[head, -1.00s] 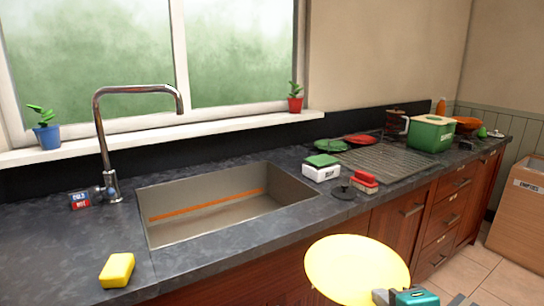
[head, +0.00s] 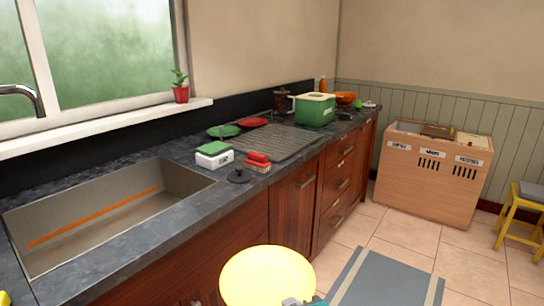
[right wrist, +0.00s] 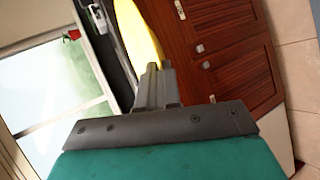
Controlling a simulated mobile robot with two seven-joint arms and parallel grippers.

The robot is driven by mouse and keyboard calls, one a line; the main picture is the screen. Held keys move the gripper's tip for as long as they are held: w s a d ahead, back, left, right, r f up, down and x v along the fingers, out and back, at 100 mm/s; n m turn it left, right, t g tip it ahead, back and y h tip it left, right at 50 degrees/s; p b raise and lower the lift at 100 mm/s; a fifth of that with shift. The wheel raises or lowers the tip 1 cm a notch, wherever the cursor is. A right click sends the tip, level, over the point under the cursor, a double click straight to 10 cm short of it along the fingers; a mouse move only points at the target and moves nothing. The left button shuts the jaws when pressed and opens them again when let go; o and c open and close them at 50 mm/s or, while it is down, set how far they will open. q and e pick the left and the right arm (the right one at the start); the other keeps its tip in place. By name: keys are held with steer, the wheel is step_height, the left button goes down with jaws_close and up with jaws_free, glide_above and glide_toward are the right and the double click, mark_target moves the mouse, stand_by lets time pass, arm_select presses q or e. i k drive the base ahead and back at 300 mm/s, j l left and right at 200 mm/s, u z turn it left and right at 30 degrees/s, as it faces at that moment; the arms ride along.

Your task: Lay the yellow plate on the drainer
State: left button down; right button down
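The yellow plate (head: 267,277) is at the bottom of the head view, in front of the cabinet fronts and below counter height in the picture. My right gripper (head: 304,301) is at its lower edge, mostly cut off by the frame. In the right wrist view the fingers of my right gripper (right wrist: 155,80) are closed on the rim of the yellow plate (right wrist: 136,35). The drainer (head: 283,144) is a grey ridged area on the counter beyond the sink. Its middle is bare.
A green plate (head: 223,131) and a red plate (head: 253,122) lie along the drainer's back edge. A white-green box (head: 214,156), red brush (head: 258,161) and black stopper (head: 239,176) stand between sink (head: 100,210) and drainer.

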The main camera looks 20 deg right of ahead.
mark_target(277, 138)
steer(key=i+l, duration=0.15)
steer(key=l, duration=0.2)
steer(key=i+l+u, duration=0.1)
steer(key=l, duration=0.25)
steer(key=i+l, duration=0.2)
steer(key=l, duration=0.15)
steer(key=i+l+u, duration=0.1)
steer(key=l, duration=0.3)
steer(key=i+l, duration=0.2)
steer(key=l, duration=0.15)
steer(key=i+l+u, duration=0.1)
steer(key=l, duration=0.25)
